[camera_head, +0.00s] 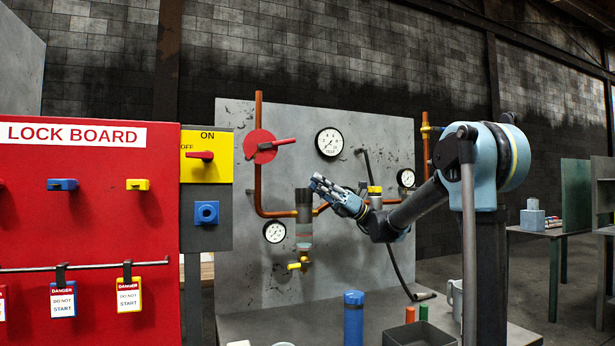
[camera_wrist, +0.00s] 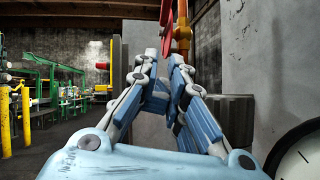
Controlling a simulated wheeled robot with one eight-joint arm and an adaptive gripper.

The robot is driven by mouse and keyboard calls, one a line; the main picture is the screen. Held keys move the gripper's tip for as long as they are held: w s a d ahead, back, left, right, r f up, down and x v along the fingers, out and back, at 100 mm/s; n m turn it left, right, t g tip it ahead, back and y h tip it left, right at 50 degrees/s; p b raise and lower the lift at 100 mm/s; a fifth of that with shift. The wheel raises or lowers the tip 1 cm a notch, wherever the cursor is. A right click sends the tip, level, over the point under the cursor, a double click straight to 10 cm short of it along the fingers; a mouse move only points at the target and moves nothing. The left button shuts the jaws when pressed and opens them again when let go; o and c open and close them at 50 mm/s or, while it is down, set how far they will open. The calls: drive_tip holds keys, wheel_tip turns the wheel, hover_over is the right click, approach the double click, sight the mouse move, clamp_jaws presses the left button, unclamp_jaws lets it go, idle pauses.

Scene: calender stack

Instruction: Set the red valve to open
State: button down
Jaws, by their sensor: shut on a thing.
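The red valve (camera_head: 260,150) is a red plate with a red lever, mounted on a copper pipe at the upper left of the grey panel. Its lever (camera_head: 284,143) points right and slightly up, across the upright pipe. My gripper (camera_head: 317,182) is below and right of the lever's end in the head view, apart from it there. A red part (camera_wrist: 166,14) shows above and beyond the tips.
A round gauge (camera_head: 329,142) sits above my gripper and another gauge (camera_head: 274,231) below left. A grey capped cylinder (camera_head: 304,232) stands close beside the fingers. The red lock board (camera_head: 95,220) fills the left. A blue bottle (camera_head: 353,320) stands on the bench.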

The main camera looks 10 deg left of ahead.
approach(271, 143)
wheel_tip(271, 143, down, 3)
drive_tip(key=shift+a+r, duration=0.3)
drive_tip(key=shift+r, duration=0.45)
drive_tip(key=shift+a+r, duration=0.35)
drive_tip(key=shift+r, duration=0.4)
drive_tip(key=shift+a+r, duration=0.3)
drive_tip(key=shift+r, duration=0.4)
drive_tip(key=shift+s+a+r, duration=0.1)
drive_tip(key=shift+r, duration=0.05)
